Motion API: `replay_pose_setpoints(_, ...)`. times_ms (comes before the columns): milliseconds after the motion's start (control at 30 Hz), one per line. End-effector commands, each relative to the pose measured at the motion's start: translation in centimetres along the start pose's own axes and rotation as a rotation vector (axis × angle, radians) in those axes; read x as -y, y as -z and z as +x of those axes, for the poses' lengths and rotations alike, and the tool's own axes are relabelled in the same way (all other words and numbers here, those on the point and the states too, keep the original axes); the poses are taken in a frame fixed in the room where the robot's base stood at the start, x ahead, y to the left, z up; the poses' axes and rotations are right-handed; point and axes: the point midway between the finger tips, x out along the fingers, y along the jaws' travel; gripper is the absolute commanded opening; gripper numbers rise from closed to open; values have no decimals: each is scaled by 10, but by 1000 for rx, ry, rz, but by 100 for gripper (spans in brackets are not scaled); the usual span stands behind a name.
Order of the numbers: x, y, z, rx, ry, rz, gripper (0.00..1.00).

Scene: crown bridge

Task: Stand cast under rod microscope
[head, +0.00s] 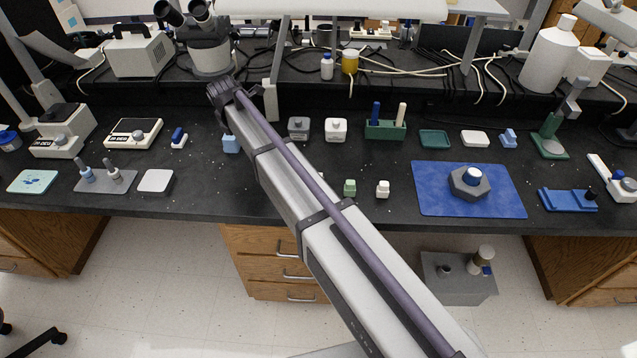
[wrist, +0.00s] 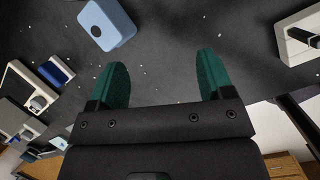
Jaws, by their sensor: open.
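A binocular microscope (head: 208,45) stands at the back left of the bench. A light-blue block (head: 231,144) lies on the dark bench in front of it. A light-blue block with a small round hole also shows at the upper left of the wrist view (wrist: 107,22), beyond my left finger. I cannot tell for sure which piece is the cast. My gripper (wrist: 160,68) has two green fingers spread apart, with only bare bench between them. The block is outside the fingers, not touched. In the head view my arm hides the fingers.
Left of the block are a small blue-and-white piece (head: 179,138) and a white device (head: 133,132). To the right are a grey jar (head: 298,128), a white jar (head: 336,129) and a green rack (head: 385,131). A blue mat (head: 432,190) lies farther right. Cables run along the back.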

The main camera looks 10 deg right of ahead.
Motion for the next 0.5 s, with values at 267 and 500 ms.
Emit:
replay_pose_setpoints(267,283,54,-45,-67,257,1647,74)
replay_pose_setpoints(500,365,93,-68,3,423,2349,74)
